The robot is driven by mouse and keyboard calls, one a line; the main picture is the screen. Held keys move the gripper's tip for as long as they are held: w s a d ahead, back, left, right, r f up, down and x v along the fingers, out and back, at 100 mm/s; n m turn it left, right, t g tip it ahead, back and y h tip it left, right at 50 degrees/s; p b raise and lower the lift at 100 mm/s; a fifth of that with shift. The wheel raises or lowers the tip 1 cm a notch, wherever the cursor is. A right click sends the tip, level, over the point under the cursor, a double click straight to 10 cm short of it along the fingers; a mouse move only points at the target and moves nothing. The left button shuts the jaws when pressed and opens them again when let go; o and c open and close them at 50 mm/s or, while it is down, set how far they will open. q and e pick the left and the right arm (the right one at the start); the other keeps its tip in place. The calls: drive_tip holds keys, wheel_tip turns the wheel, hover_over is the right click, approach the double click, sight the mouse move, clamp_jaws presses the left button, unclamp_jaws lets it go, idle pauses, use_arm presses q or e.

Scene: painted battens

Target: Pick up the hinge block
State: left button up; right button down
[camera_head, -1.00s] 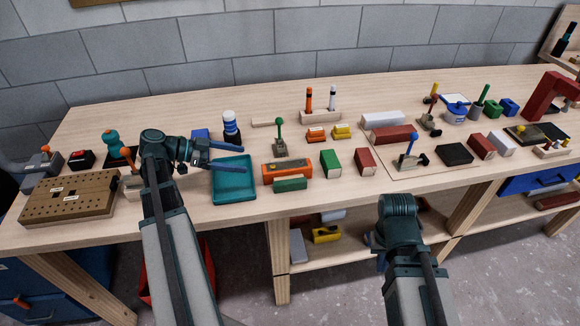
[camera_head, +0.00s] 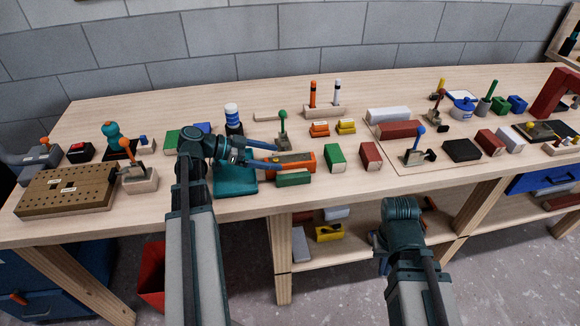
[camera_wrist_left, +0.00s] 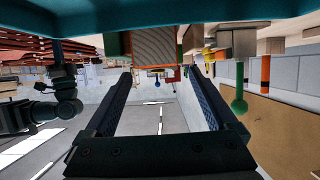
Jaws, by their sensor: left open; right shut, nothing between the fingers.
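I cannot tell for certain which piece is the hinge block. An orange block (camera_head: 304,163) with a brownish top lies at the bench's front, and my left gripper (camera_head: 279,156) is open with its fingertips at its left end. In the left wrist view, a ribbed brown face with an orange edge (camera_wrist_left: 153,46) shows between and beyond the fingers, with nothing gripped. A low green block (camera_head: 293,179) lies just in front of the orange block. My right arm shows at the lower right, but its fingers are hidden.
The teal tray (camera_head: 236,188) lies under my left gripper. A green-knobbed lever (camera_head: 283,127) stands behind the orange block. Green (camera_head: 335,157) and red (camera_head: 371,156) blocks stand to the right. Bare wood is open along the bench's back.

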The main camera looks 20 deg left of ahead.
sight(286, 160)
use_arm(q)
drive_tip(key=b+x, duration=0.1)
drive_tip(key=x, duration=0.3)
drive_tip(key=shift+d+f, duration=0.1)
drive_tip(key=shift+d, duration=0.05)
clamp_jaws()
